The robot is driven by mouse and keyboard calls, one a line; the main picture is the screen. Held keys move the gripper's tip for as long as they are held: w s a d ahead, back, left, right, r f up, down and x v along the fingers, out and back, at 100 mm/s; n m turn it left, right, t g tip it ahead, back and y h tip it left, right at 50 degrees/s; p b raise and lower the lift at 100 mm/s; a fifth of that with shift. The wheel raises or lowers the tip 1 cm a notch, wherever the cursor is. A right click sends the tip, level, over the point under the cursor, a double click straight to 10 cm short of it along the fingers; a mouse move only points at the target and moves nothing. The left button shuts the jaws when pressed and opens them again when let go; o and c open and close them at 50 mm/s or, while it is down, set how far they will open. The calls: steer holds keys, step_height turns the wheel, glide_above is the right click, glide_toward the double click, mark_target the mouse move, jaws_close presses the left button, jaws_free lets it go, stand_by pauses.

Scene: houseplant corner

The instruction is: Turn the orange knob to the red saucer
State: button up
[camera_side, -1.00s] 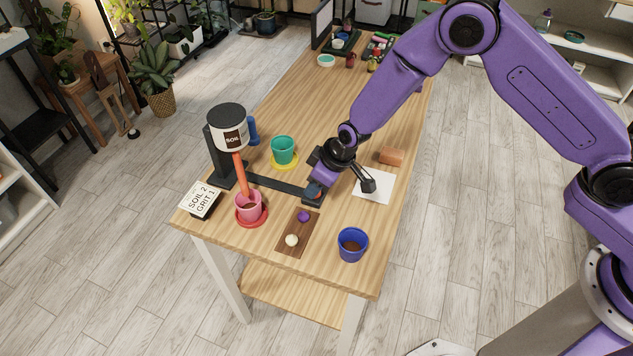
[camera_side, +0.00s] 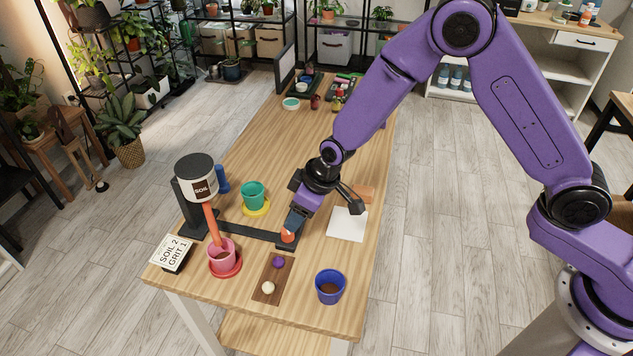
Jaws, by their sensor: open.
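The orange knob (camera_side: 288,237) sits at the right end of a black bar (camera_side: 250,231) that runs from the soil dispenser (camera_side: 197,178). My gripper (camera_side: 292,225) is open, pointing down right at the knob. Its dark fingers hide part of the knob, and I cannot tell whether they touch it. The orange chute (camera_side: 211,222) slopes from the dispenser down to a pink pot (camera_side: 221,250). That pot stands on the red saucer (camera_side: 238,268). A green pot (camera_side: 252,194) stands on a yellow saucer (camera_side: 266,209) behind the bar.
A wooden board (camera_side: 264,292) holds a purple ball and a cream ball. A blue pot (camera_side: 329,286) stands front right. White paper (camera_side: 347,224) and an orange-brown block (camera_side: 365,193) lie right of my gripper. A soil-and-grit card (camera_side: 172,251) stands front left.

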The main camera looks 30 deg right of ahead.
steer(key=v, duration=1)
steer(key=shift+r, duration=0.15)
steer(key=s+d+r+n+g+h, duration=0.1)
steer(key=s+d+r+n, duration=0.1)
steer(key=s+d, duration=0.8)
steer(key=s+d+r+n+g+h, duration=0.1)
steer(key=s+d+r, duration=0.4)
steer(key=s+d, duration=0.6)
steer(key=s+n+g, duration=0.1)
steer(key=s, duration=0.6)
steer(key=shift+n+h, duration=0.3)
